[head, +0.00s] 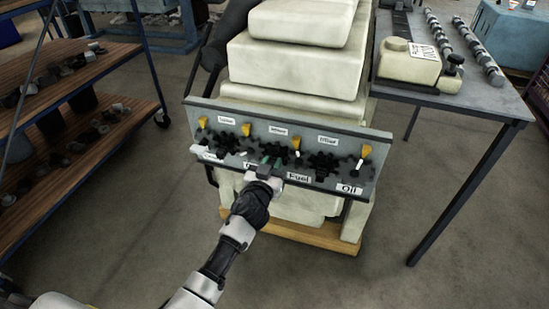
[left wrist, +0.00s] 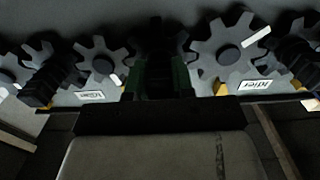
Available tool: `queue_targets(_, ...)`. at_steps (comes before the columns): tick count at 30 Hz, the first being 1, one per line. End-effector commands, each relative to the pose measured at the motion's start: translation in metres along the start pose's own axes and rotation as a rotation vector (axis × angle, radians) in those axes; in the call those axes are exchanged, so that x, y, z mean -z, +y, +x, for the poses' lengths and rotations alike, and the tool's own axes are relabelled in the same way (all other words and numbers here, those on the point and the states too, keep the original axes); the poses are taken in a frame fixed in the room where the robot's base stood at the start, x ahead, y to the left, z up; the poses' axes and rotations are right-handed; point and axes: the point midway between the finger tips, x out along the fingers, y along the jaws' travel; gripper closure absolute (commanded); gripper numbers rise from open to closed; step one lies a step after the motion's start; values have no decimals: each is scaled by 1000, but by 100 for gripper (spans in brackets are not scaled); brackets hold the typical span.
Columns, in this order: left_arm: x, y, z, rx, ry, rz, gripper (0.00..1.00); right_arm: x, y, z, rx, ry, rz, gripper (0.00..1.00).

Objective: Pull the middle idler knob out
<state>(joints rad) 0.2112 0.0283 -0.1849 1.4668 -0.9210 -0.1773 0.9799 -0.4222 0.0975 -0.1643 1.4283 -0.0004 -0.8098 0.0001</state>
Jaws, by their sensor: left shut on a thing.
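A grey panel (head: 190,103) with dark gears, yellow levers and white labels stands at the front of a pale engine block. My left gripper (head: 266,170) is at the lower middle of this panel. In the left wrist view, its green-edged fingers (left wrist: 158,80) are shut on a dark knob (left wrist: 156,45), the middle one of three, with one dark knob (left wrist: 48,82) to the left and another (left wrist: 292,58) to the right. This appears to be the middle idler knob; my gripper hides part of it and its label. My right gripper is not in view.
Gears (left wrist: 234,52) lie close on both sides of the fingers. Yellow levers (head: 296,144) stick out of the panel. A metal table (head: 478,98) with a cream part (head: 408,66) stands to the right, and wooden shelves (head: 95,150) with dark parts to the left. The floor in front is clear.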

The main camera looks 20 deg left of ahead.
Motion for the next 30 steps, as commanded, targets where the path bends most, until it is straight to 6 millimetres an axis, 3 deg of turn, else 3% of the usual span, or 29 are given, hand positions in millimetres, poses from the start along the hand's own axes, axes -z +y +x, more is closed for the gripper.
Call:
queue_targets(22,0,1,-23,-1,-1,0,100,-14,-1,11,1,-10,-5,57)
queue_targets(23,0,0,-23,-1,-1,0,75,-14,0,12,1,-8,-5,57)
queue_targets(30,0,0,-22,-1,0,0,38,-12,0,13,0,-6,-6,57)
